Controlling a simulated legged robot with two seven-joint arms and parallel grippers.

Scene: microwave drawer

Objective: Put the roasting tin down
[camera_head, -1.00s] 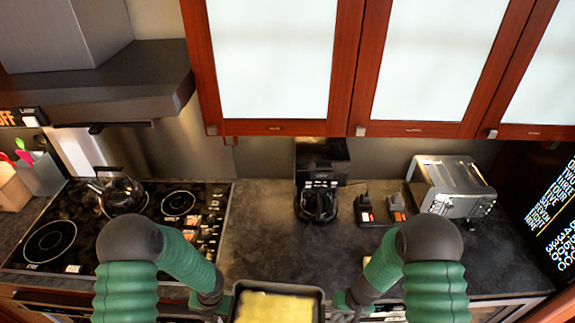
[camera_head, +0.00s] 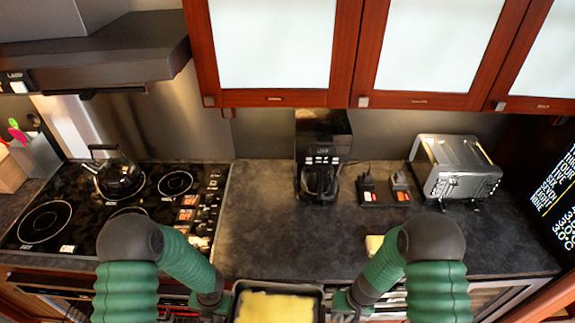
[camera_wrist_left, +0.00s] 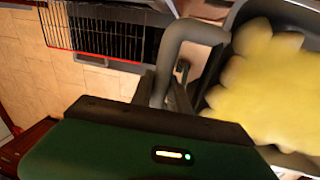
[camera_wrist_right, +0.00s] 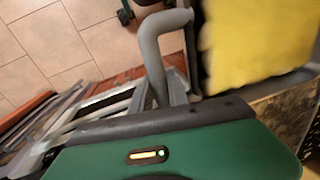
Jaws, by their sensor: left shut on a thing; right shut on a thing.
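The roasting tin (camera_head: 236,290) is a dark rectangular pan with yellow food (camera_head: 274,308) in it, at the bottom middle of the head view. My left gripper (camera_head: 222,303) is at its left side and my right gripper (camera_head: 340,303) at its right side. In the left wrist view my left gripper (camera_wrist_left: 180,95) is shut on a grey loop handle of the tin (camera_wrist_left: 228,40). In the right wrist view my right gripper (camera_wrist_right: 178,92) is shut on the other grey handle beside the tin (camera_wrist_right: 196,50). The tin is held in front of the counter's front edge.
The dark counter (camera_head: 270,230) has a clear stretch in the middle. The stove (camera_head: 90,215) with a kettle (camera_head: 118,178) is at left. A coffee machine (camera_head: 322,150) and toaster (camera_head: 455,168) stand at the back. A wire rack (camera_wrist_left: 95,35) shows below in the left wrist view.

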